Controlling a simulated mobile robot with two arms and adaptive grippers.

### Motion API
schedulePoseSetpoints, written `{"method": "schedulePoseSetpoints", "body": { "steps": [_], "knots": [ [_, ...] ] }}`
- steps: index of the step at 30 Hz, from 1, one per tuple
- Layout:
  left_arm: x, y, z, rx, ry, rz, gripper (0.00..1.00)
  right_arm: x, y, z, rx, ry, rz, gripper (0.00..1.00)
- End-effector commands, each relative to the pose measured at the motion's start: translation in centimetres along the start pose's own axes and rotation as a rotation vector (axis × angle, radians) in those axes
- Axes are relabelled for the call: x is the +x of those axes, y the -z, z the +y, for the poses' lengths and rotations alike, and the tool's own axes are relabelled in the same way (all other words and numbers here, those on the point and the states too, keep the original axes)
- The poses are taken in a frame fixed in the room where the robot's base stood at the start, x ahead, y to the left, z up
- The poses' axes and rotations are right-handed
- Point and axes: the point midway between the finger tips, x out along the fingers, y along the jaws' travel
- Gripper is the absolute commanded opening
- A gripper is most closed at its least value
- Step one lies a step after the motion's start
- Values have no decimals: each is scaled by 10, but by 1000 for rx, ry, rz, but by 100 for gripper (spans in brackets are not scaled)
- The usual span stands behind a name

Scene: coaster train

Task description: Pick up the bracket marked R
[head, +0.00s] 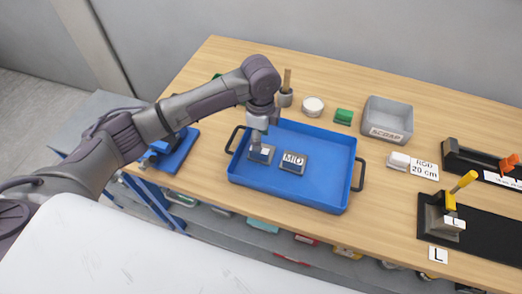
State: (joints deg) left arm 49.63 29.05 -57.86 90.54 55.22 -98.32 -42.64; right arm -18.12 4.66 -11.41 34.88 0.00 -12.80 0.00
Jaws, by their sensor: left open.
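My left gripper (260,143) is over the left part of the blue tray (310,195), pointing down. It is directly above or around a small grey bracket (270,158) with a white label. The gripper covers most of this bracket, so I cannot read its mark or tell whether the fingers touch it. Another grey bracket, marked MID (293,162), lies in the tray just to the right. A bracket marked L (452,224) stands on a black base at the right, with a yellow-handled clamp at it. My right gripper is not in view.
A blue vise (172,152) is at the left.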

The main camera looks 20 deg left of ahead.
Motion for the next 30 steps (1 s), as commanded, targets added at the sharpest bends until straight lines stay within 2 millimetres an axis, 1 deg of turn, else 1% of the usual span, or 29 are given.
{"method": "schedulePoseSetpoints", "body": {
  "steps": [1,3,6,8,9,12,16,20,21,23,27,30],
  "knots": [
    [2,0,1,0,-1,0,52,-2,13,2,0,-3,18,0],
    [8,0,3,1,-3,-2,52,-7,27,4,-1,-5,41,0],
    [21,0,7,1,-4,-1,52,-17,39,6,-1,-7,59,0],
    [31,0,9,2,-4,-2,52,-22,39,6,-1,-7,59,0],
    [38,0,8,0,-3,-2,52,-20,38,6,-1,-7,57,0],
    [48,0,7,0,-1,0,52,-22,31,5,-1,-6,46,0],
    [53,0,7,2,1,0,52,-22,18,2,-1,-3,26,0],
    [53,0,7,2,1,0,52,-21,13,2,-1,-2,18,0],
    [53,0,7,2,1,0,49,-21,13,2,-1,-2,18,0],
    [53,0,7,2,1,0,39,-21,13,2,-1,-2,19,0],
    [53,0,7,1,1,-1,15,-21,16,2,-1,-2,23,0],
    [53,0,7,1,1,-1,0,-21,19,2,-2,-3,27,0]
  ]
}}
